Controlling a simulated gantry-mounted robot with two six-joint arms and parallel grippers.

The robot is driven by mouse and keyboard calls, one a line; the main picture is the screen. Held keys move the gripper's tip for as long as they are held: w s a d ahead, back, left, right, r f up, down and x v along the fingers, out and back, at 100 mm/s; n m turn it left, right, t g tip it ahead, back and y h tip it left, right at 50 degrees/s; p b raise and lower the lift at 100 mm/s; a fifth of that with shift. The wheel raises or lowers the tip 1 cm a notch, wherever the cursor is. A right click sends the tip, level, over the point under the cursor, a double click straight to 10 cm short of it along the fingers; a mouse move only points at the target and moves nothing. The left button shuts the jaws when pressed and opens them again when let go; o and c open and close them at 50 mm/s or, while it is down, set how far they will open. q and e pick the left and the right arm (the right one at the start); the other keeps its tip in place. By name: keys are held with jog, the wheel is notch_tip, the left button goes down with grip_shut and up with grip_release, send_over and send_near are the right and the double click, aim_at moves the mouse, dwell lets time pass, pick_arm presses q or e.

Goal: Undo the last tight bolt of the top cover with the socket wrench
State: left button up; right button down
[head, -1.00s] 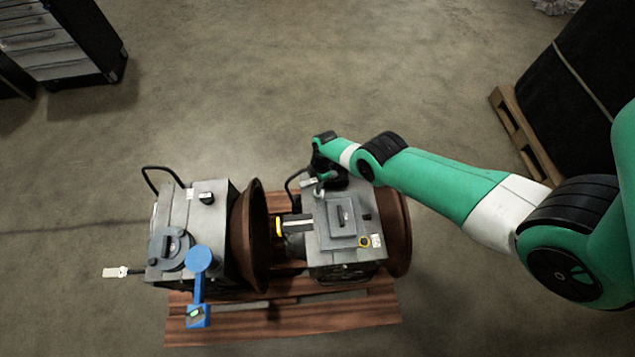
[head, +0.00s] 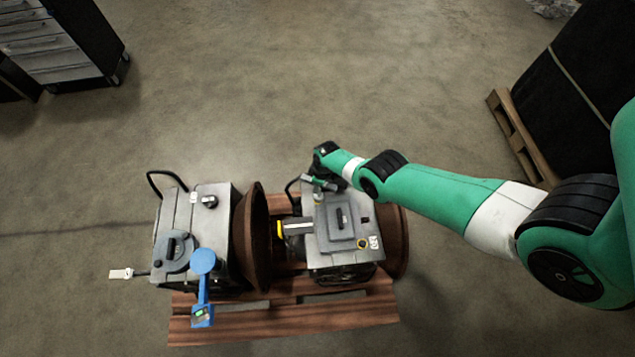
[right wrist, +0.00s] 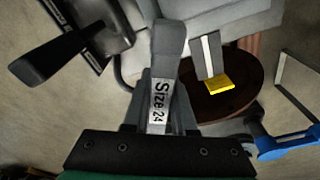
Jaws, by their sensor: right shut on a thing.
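My right gripper (head: 322,182) is over the back edge of the right-hand engine unit. In the right wrist view it is shut on a grey socket wrench (right wrist: 169,42) with a white label reading "Size 24". The socket end and the bolt are hidden or too small to make out, so I cannot tell whether they touch. The top cover (head: 341,219), a grey raised plate with a dark handle, lies on the right-hand unit in front of my gripper. My left gripper is not in view.
A second grey unit (head: 213,222) stands to the left, with a blue tool (head: 203,285) at its front. Brown round flanges (head: 254,232) stand upright beside the units. Both rest on a wooden pallet (head: 240,328). A drawer cabinet (head: 45,50) is at the back left. The floor behind is clear.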

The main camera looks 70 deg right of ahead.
jog(key=m, duration=0.7)
jog(key=shift+h, duration=0.4)
jog(key=m, duration=0.4)
jog(key=shift+s+g, duration=0.1)
jog(key=shift+g, duration=0.2)
jog(key=m, duration=0.4)
jog(key=shift+d+h, duration=0.1)
jog(key=shift+h, duration=0.2)
jog(key=m+g+b, duration=0.1)
jog(key=m, duration=0.3)
jog(key=m+b, duration=0.1)
jog(key=m, duration=0.3)
jog(key=shift+s+m+b, duration=0.1)
jog(key=shift+m+b, duration=0.3)
jog(key=shift+m+g, duration=0.3)
jog(key=shift+m, duration=0.1)
jog(key=shift+d, duration=0.15)
jog(key=shift+f, duration=0.1)
